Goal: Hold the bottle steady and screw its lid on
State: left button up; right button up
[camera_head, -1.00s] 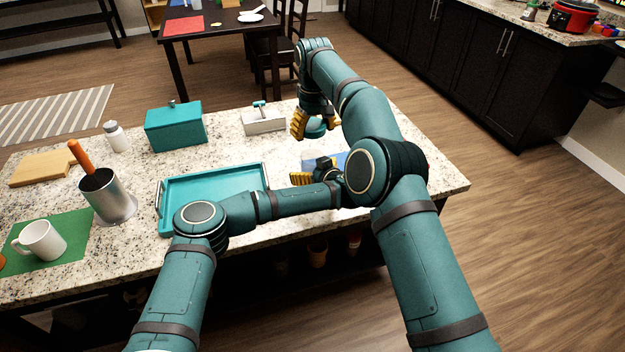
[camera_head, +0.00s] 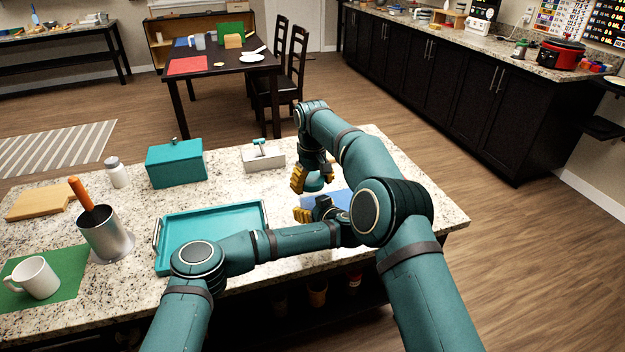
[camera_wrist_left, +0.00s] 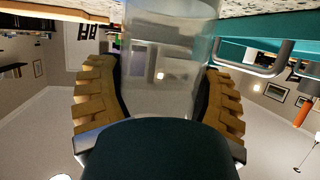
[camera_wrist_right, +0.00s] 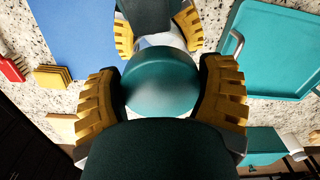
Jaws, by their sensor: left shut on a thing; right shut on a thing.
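My left gripper (camera_head: 306,213) is shut around a clear bottle (camera_wrist_left: 165,70), which stands between its yellow fingers in the left wrist view. My right gripper (camera_head: 311,180) is directly above it, shut on a round teal lid (camera_wrist_right: 162,82). In the right wrist view the lid is lined up over the bottle, and my left gripper (camera_wrist_right: 158,36) shows just beyond it. The lid hides the bottle's mouth, so I cannot tell whether the threads are engaged. In the head view the bottle is mostly hidden by my grippers.
A blue mat (camera_head: 340,199) lies by the grippers. A teal tray (camera_head: 212,209) is left of them. A teal box (camera_head: 176,164), a grey-white box with a handle (camera_head: 263,158), a white bottle (camera_head: 117,173), a metal canister (camera_head: 104,234) and a mug (camera_head: 36,277) stand around.

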jog(key=shift+f, duration=0.1)
dwell(0.5)
jog(key=shift+f, duration=0.85)
jog(key=shift+f, duration=0.55)
pick_arm(q)
grip_shut()
pick_arm(e)
jog(key=m, duration=0.6)
jog(key=shift+a+m, duration=0.15)
jog(key=shift+m, duration=0.15)
jog(key=o, duration=0.9)
